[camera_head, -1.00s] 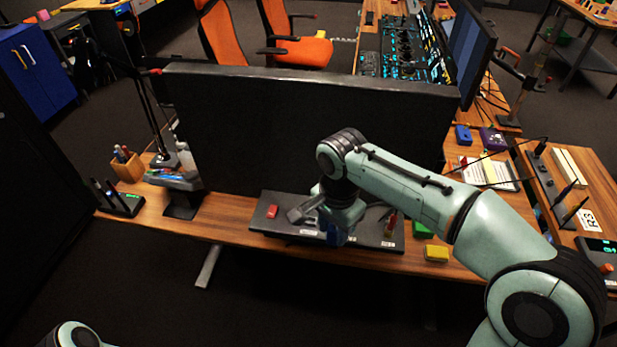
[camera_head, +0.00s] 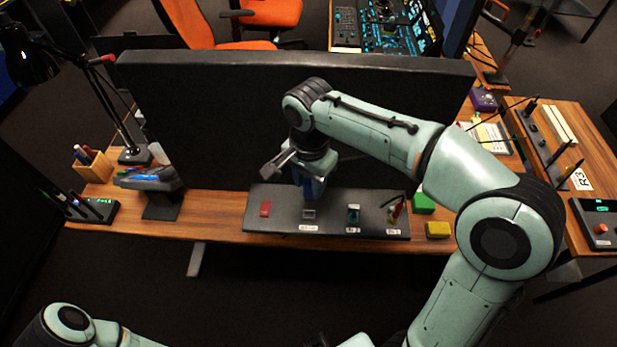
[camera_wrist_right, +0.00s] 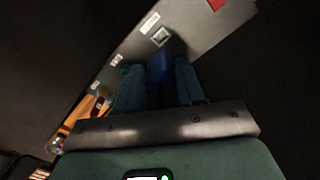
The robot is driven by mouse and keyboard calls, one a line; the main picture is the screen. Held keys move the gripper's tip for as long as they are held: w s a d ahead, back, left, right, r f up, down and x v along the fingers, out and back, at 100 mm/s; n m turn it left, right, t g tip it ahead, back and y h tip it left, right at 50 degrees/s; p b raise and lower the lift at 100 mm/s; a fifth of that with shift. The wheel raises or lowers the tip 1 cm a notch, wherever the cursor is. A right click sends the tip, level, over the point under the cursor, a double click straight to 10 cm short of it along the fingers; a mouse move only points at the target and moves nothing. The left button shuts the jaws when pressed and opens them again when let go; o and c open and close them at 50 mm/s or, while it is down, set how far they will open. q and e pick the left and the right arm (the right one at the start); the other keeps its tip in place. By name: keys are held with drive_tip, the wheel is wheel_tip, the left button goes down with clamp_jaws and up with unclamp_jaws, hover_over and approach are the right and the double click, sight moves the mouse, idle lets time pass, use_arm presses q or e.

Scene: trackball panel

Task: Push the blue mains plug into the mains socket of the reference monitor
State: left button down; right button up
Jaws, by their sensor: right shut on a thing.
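The reference monitor (camera_head: 230,120) stands on the desk with its dark back to me. A dark grey connector panel (camera_head: 330,230) lies at its foot. My right gripper (camera_head: 309,180) is shut on the blue mains plug (camera_head: 314,188), just above the panel. An empty square grey socket (camera_head: 308,214) with a white label sits below the plug; the label is too small to read. In the right wrist view the plug (camera_wrist_right: 159,72) points toward this socket (camera_wrist_right: 161,37), and a gap seems to show between them. My left gripper is out of view.
A red block (camera_head: 265,208) is left of the socket. A teal connector (camera_head: 353,214) and a red connector (camera_head: 397,209) sit to its right. Green (camera_head: 423,203) and yellow (camera_head: 438,230) blocks lie right of the panel. A lamp and pen holder (camera_head: 91,164) stand left.

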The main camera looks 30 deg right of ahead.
sight(308, 200)
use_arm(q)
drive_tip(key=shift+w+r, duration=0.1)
use_arm(e)
drive_tip(key=shift+a, duration=0.1)
